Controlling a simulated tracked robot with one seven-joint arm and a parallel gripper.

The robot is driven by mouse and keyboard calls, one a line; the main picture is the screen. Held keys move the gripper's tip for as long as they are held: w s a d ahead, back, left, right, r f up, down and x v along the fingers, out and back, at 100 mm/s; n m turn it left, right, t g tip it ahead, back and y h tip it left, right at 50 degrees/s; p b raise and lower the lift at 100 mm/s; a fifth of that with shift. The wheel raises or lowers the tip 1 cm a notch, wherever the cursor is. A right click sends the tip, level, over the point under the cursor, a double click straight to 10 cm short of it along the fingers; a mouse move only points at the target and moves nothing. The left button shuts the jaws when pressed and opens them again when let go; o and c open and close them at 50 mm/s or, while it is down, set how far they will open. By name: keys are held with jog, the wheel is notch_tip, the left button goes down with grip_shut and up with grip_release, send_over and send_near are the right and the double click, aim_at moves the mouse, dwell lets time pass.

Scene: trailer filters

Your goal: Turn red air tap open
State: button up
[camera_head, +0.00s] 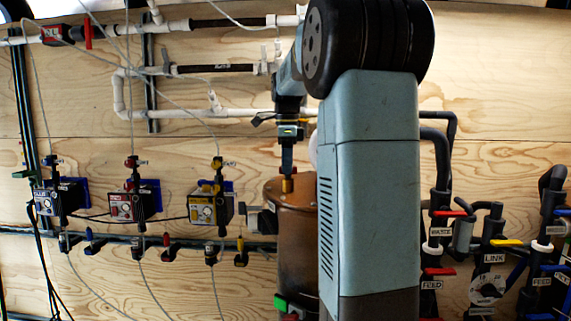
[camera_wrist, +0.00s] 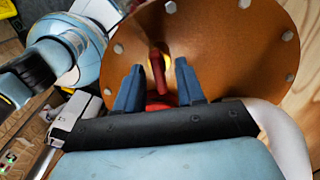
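My gripper (camera_wrist: 159,66) is open over the copper-coloured vessel (camera_wrist: 225,60). In the wrist view its two blue-grey fingers stand apart, with a red bar-shaped handle (camera_wrist: 158,75) showing between them in front of a yellow round part. I see no finger clearly touching the handle. In the head view my gripper (camera_head: 287,165) points down at a brass fitting on top of the vessel (camera_head: 297,215); the red handle is hidden there. Another small red-handled tap (camera_head: 166,240) sits on the dark pipe at the left. I cannot tell which is the air tap.
Blue, red (camera_head: 127,206) and yellow (camera_head: 202,208) boxes with hoses hang on the plywood wall. A red-handled valve (camera_head: 88,32) is on the upper left pipe. Dark pipes with coloured handles (camera_head: 440,270) stand at right. Bolts ring the vessel's flange.

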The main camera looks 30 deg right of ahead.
jog(key=shift+f, duration=0.1)
jog(key=shift+c, duration=0.4)
grip_shut()
jog(key=shift+a, duration=0.1)
jog(key=n, duration=0.4)
jog(key=shift+n, duration=0.3)
jog(key=n, duration=0.4)
jog(key=shift+s+r+n, duration=0.1)
jog(key=shift+r+n, duration=0.1)
jog(key=shift+n, duration=0.1)
jog(key=n, duration=0.4)
jog(key=shift+n, duration=0.3)
jog(key=shift+f+n, duration=0.1)
jog(key=shift+n, duration=2)
